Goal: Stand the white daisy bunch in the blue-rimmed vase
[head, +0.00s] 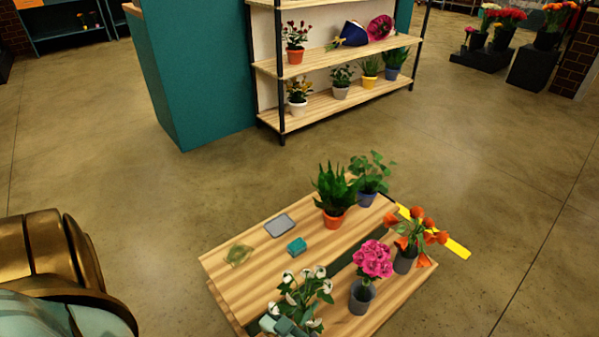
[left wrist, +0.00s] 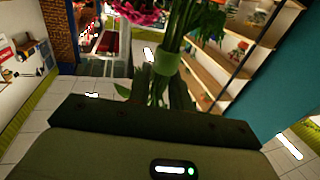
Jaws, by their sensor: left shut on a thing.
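The white daisy bunch (head: 297,287), white heads among green leaves, is low in the middle of the head view, over the near edge of the wooden table. My left gripper (head: 284,325), pale teal, is shut on it just below the flowers and is partly cut off by the bottom edge. In the left wrist view, green stems with a green band (left wrist: 165,63) rise beyond my gripper's dark edge. I cannot make out a blue-rimmed vase in either view. My right gripper is not in view.
Pink flowers (head: 373,260) and orange flowers (head: 416,233) stand in grey vases to the right of the bunch.

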